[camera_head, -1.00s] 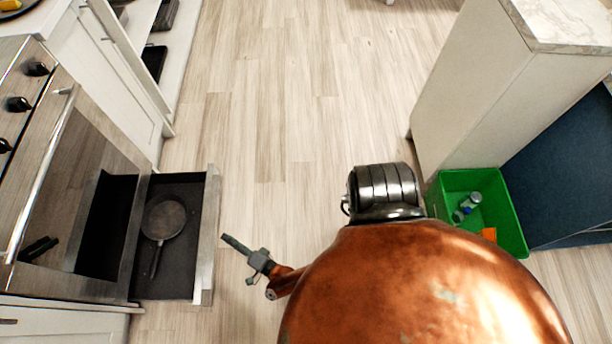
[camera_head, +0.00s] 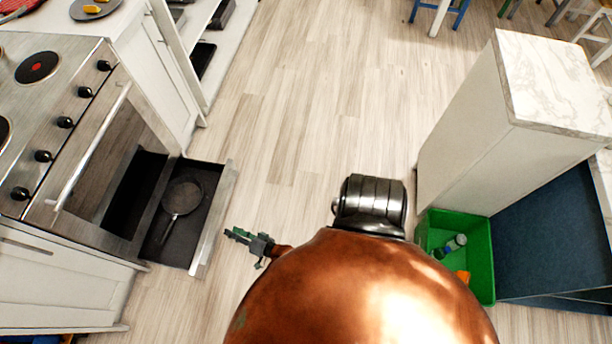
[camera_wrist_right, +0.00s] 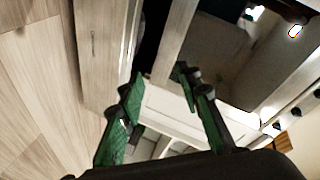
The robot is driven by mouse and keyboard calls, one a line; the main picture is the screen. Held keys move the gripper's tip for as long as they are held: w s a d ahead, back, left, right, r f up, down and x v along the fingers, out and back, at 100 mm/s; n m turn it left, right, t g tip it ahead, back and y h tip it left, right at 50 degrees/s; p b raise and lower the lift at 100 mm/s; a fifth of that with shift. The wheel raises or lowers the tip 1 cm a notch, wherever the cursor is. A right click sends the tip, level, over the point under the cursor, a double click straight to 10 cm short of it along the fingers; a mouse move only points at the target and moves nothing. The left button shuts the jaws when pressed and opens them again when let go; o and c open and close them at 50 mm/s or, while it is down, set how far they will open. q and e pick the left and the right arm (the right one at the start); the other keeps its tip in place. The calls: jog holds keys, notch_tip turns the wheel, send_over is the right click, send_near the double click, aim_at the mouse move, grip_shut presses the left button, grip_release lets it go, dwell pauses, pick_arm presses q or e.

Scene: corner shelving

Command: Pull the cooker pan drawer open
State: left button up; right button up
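The cooker's pan drawer (camera_head: 212,222) is pulled out below the oven door in the head view. A dark frying pan (camera_head: 182,195) lies inside it. My right gripper (camera_head: 232,234) is just right of the drawer's front panel, with a gap showing between them. In the right wrist view my right gripper (camera_wrist_right: 160,88) has its two green-padded fingers spread apart, with nothing held between them. My left gripper is not in view.
The cooker (camera_head: 62,115) stands at left, with its oven door handle above the drawer. A green crate (camera_head: 482,270) with small items is on the floor at right, beside a marble-topped counter (camera_head: 555,85). The wooden floor (camera_head: 300,110) between is clear.

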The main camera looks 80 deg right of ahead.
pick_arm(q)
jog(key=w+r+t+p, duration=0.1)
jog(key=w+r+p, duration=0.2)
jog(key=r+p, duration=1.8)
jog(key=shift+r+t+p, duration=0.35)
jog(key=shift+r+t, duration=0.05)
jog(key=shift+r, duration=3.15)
pick_arm(e)
jog(key=s+r+n+g+y, duration=0.1)
jog(key=s+n+g, duration=0.3)
jog(key=s, duration=1)
jog(key=s+r+n+g+y, duration=0.2)
jog(key=s+r+n+g, duration=0.2)
jog(key=s, duration=1)
jog(key=shift+d+n+g+y, duration=0.3)
jog(key=shift+d+n+g, duration=0.15)
jog(key=shift+n, duration=1.05)
